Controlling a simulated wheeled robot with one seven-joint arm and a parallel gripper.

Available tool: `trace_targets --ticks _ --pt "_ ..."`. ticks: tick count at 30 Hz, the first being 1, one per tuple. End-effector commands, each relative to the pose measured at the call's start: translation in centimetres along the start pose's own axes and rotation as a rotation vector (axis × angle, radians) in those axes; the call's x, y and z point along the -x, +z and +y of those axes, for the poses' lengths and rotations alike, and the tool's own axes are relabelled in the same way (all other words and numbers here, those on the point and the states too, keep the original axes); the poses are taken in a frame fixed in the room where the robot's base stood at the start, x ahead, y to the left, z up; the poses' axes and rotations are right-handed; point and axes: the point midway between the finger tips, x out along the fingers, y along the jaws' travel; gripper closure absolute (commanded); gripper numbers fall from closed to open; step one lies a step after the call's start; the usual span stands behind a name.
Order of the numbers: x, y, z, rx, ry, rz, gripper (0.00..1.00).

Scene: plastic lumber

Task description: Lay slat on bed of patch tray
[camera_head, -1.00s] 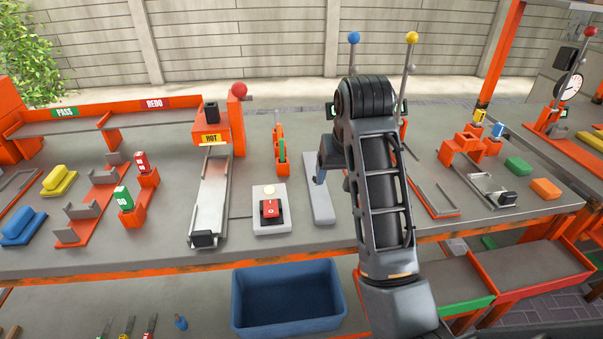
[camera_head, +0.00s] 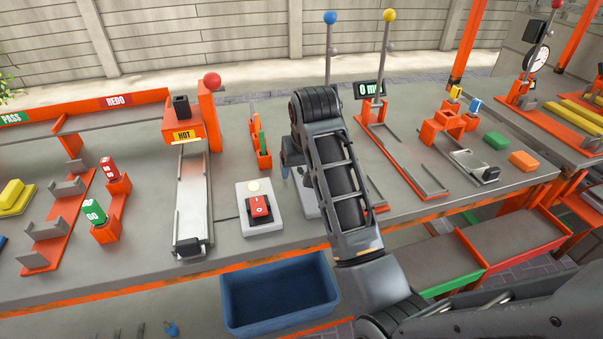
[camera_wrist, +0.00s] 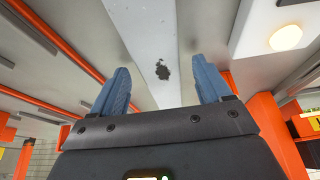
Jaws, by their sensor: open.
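The slat, a long pale grey strip, lies flat on the bench, largely hidden behind my arm in the head view (camera_head: 306,202). In the wrist view the slat (camera_wrist: 150,30) runs between my fingers and has a dark speckled patch. My gripper (camera_wrist: 160,78) is open, with its blue fingers on either side of the slat; whether they touch it I cannot tell. In the head view my gripper (camera_head: 287,172) is mostly hidden by my arm. No label marks the patch tray; a small grey tray (camera_head: 462,158) with a black end block stands at the right.
A white box with a red switch (camera_head: 259,206) stands left of the slat. Further left is a metal track (camera_head: 194,205) under a HOT sign. A long orange-edged rail frame (camera_head: 400,155) lies right of my arm. A blue bin (camera_head: 280,295) sits below the bench edge.

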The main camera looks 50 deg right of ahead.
Motion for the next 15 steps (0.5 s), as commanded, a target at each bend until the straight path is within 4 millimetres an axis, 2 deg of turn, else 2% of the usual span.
trace_targets --ticks 8,15 --pt "-0.44 0.01 -0.03 0.000 -0.001 0.000 0.22" --pt "-0.42 0.00 -0.03 0.000 -0.001 0.000 0.43"
